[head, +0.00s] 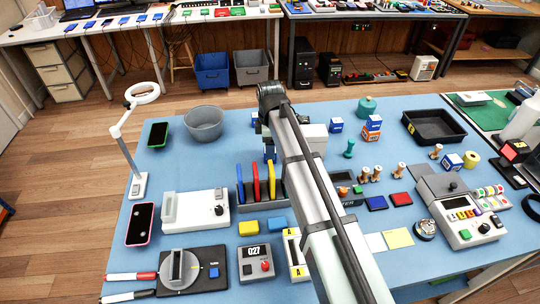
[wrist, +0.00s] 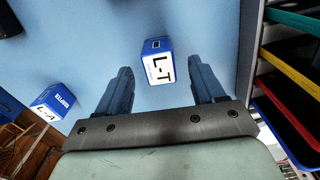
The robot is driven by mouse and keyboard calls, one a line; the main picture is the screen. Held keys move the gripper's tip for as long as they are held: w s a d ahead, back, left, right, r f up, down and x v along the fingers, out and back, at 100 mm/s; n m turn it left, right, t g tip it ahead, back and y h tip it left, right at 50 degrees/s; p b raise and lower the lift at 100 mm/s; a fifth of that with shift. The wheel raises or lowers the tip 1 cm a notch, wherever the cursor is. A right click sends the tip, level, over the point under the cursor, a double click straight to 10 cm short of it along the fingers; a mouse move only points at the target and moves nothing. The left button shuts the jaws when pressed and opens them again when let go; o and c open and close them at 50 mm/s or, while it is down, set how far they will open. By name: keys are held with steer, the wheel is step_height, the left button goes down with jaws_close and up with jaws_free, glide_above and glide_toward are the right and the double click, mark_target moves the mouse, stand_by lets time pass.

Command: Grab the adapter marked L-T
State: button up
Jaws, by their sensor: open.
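The adapter marked L-T (wrist: 161,69) is a small blue box with a white label, in the wrist view. It stands on the blue mat between and just beyond the fingertips of my gripper (wrist: 159,64). The jaws are open, with a gap on each side of the box and no visible contact. A second blue box marked L-A (wrist: 55,100) lies to the left, outside the left finger. In the head view my arm covers much of the area around my gripper (head: 270,153), and I cannot make out the L-T label there.
A rack (head: 246,196) with coloured upright slabs stands close to my gripper, along the right side of the wrist view. A grey bowl (head: 203,123) stands to the left in the head view. More small boxes (head: 336,125) stand right of my arm. A black tray (head: 434,126) is farther right.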

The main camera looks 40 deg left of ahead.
step_height(320, 180, down, 4)
steer(key=shift+f, duration=0.1)
steer(key=c, duration=1)
steer(key=shift+c, duration=0.2)
